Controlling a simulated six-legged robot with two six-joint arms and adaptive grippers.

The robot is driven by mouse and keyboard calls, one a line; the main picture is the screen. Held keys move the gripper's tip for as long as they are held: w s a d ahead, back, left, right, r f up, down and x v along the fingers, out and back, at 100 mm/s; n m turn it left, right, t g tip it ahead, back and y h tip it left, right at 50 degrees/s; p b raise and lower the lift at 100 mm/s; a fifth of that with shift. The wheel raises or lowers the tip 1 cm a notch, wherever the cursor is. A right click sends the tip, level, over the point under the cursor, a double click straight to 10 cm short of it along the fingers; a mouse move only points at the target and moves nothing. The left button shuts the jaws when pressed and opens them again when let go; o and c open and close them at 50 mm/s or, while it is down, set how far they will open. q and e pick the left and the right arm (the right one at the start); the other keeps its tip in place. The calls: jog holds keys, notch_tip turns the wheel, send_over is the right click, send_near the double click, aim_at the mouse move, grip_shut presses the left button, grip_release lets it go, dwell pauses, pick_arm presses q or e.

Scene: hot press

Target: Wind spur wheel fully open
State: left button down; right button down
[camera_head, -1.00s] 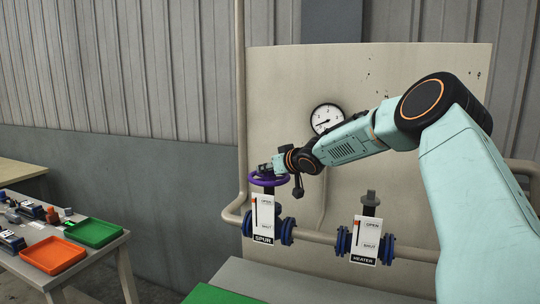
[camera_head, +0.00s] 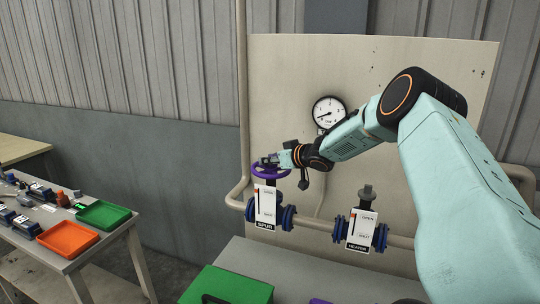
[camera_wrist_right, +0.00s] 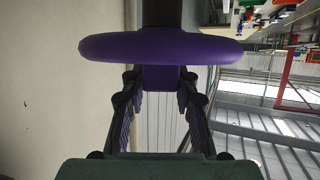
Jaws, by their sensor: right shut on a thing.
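The purple spur wheel (camera_head: 271,173) sits on top of the spur valve, above the white SPUR plate (camera_head: 266,205) with OPEN and SHUT marks. The plate's indicator is too small to read surely. My right gripper (camera_head: 268,160) is at the wheel, its arm coming in from the right. In the right wrist view the wheel's rim (camera_wrist_right: 160,47) spans the top. My right gripper's fingers (camera_wrist_right: 159,76) stand on both sides of a purple block below the rim and are shut on it. My left gripper is not in view.
A HEATER valve plate (camera_head: 361,231) stands to the right on the same pipe, with no wheel visible. A pressure gauge (camera_head: 328,112) is on the panel behind. A table with an orange tray (camera_head: 67,240) and a green tray (camera_head: 103,214) is at left. A green box (camera_head: 227,286) is in front.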

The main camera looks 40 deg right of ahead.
jog(key=shift+w+d+r+n+y, duration=0.1)
jog(key=shift+r+n+y, duration=0.25)
jog(key=shift+n+y, duration=0.25)
jog(key=shift+f+n+y, duration=0.1)
jog(key=shift+n+y, duration=0.5)
jog(key=shift+y, duration=0.3)
jog(key=shift+n+g+y, duration=0.3)
jog(key=shift+n+y, duration=0.2)
jog(key=shift+d+f+n+y, duration=0.1)
jog(key=shift+f+n+y, duration=0.05)
jog(key=shift+n+y, duration=0.2)
jog(key=shift+n+g+y+b, duration=0.4)
jog(key=shift+n+y+b, duration=0.05)
jog(key=shift+y+b, duration=0.2)
jog(key=shift+s, duration=0.2)
